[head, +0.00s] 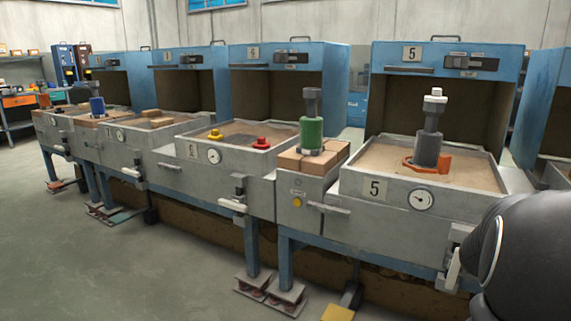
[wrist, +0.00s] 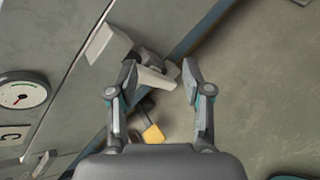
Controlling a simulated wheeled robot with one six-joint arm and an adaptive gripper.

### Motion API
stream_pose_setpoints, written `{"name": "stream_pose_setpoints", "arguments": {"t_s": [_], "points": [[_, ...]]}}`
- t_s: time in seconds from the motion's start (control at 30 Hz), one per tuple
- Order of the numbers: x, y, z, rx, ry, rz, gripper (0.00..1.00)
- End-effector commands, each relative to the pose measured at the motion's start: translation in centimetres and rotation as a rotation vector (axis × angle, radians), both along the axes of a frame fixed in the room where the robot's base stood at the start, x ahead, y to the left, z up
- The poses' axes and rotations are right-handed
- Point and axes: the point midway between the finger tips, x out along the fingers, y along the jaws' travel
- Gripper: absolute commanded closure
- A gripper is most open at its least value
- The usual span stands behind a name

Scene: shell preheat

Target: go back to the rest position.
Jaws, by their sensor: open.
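My gripper (wrist: 160,75) shows in the wrist view with its two fingers apart and nothing held between them. A white handle (wrist: 150,78) on a grey bench front lies behind the fingertips in that view; I cannot tell whether a finger touches it. In the head view a dark rounded part of my arm fills the lower right, and the gripper itself is not visible there. The white handle (head: 453,268) of the station marked 5 shows just left of that arm part.
Station 5 (head: 365,206) has a sand tray with a grey part on an orange base (head: 428,158). A green cylinder (head: 310,136) stands on a brown block to its left. Several similar stations run left. A yellow pedal (head: 338,313) is low in front. The floor (head: 120,270) at left is clear.

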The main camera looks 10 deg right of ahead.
Motion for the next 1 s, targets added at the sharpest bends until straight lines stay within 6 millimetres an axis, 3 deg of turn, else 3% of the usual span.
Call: {"name": "stream_pose_setpoints", "arguments": {"t_s": [0.27, 0.47, 0.77, 1.0], "points": [[-4.6, 2.1, 2.0, 0.179, -0.325, -0.445, 0.5], [-8.0, 6.3, 2.1, 0.347, -0.508, -0.739, 0.5], [-11.9, 16.9, 0.7, 0.685, -0.669, -1.126, 0.5], [-14.0, 28.5, 0.1, 1.032, -0.656, -1.335, 0.5]]}}
